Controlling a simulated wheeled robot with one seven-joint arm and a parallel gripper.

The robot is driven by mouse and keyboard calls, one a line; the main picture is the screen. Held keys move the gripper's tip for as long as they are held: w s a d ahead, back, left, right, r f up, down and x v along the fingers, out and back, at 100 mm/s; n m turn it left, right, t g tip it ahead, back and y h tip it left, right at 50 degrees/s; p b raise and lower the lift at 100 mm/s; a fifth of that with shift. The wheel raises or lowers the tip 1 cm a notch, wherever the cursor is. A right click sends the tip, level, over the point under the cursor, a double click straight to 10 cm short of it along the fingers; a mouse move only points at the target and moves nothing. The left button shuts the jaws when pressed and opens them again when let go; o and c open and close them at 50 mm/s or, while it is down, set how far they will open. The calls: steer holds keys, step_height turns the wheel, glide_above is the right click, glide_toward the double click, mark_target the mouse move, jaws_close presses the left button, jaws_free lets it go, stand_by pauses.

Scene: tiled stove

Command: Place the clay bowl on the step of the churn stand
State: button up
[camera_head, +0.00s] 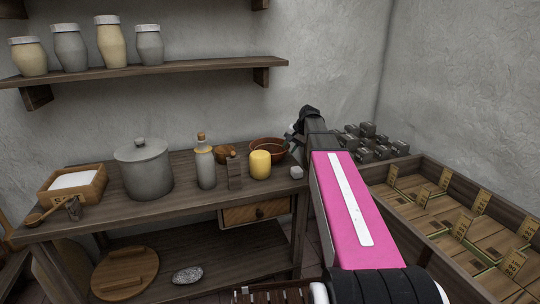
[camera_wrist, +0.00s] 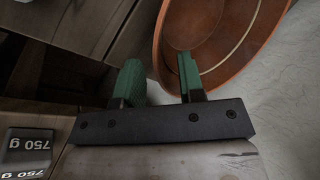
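The clay bowl (camera_head: 262,146) is reddish brown and stands at the back right of the wooden table. In the wrist view the bowl (camera_wrist: 225,65) fills the upper right, with a pale ring inside. My gripper (camera_head: 294,135) is at the bowl's right side in the head view, partly hidden by my arm. In the wrist view my gripper (camera_wrist: 163,78) has its green fingers apart. The right finger overlaps the bowl and the left finger is just outside its edge. Whether either finger touches the bowl, I cannot tell. I cannot make out a churn stand in either view.
On the table (camera_head: 105,208) stand a grey lidded pot (camera_head: 144,170), a bottle (camera_head: 205,168), a yellow cylinder (camera_head: 260,165) and a small wooden bowl (camera_head: 224,153). Dark weights (camera_head: 373,143) sit at the right, behind a wooden compartment box (camera_head: 440,164). Jars stand on a shelf (camera_head: 180,69) above.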

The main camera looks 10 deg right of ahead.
mark_target(284, 153)
steer(key=shift+x, duration=2.4)
steer(key=shift+a, duration=0.1)
jaws_close()
steer(key=shift+r, duration=0.1)
